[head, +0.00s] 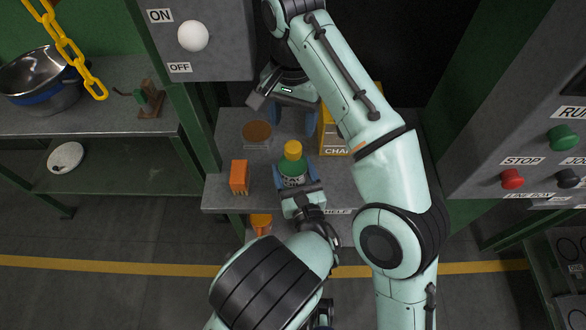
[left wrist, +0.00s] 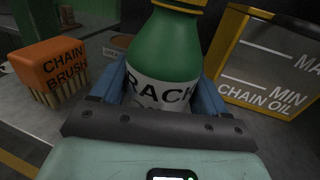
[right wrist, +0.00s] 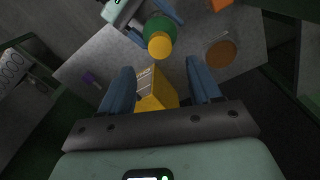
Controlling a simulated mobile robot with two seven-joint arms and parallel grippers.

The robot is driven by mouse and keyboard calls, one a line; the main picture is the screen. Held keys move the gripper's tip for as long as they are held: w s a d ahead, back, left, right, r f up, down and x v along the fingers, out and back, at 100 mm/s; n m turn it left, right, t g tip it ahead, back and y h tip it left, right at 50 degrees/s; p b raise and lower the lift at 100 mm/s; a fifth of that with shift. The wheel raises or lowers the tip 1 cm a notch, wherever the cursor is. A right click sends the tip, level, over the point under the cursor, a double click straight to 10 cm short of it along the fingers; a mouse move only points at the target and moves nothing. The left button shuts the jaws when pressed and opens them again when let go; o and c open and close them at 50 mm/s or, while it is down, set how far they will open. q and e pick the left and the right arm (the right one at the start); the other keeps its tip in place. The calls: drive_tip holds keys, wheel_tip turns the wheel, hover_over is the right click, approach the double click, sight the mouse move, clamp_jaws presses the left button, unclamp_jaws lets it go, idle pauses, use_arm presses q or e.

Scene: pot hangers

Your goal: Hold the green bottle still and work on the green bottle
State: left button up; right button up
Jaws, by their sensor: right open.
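The green bottle (head: 293,168) stands upright on the grey shelf, with a yellow cap (head: 292,149) and a white label. My left gripper (head: 295,180) is shut on the bottle from the front. In the left wrist view, its blue fingers press the sides of the labelled body (left wrist: 165,60); the cap is mostly cut off by the top edge. My right gripper (head: 293,121) is open and empty, just behind the bottle. In the right wrist view, the bottle's yellow cap (right wrist: 159,46) lies beyond its fingertips (right wrist: 160,80), apart from them.
A yellow chain oil container (head: 335,142) stands right of the bottle, partly hidden by my right arm. An orange chain brush (head: 239,175) stands to the left. A round brown-topped item (head: 257,132) is behind the brush. A switch panel (head: 205,45) is upper left. A button panel (head: 530,150) is right.

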sight(293, 146)
use_arm(q)
clamp_jaws()
use_arm(e)
drive_tip(key=m, duration=0.4)
drive_tip(key=shift+f+m, duration=0.1)
drive_tip(key=shift+m, duration=0.2)
drive_tip(key=shift+f, duration=3.9)
drive_tip(key=c, duration=1.1)
drive_tip(key=shift+c, duration=0.2)
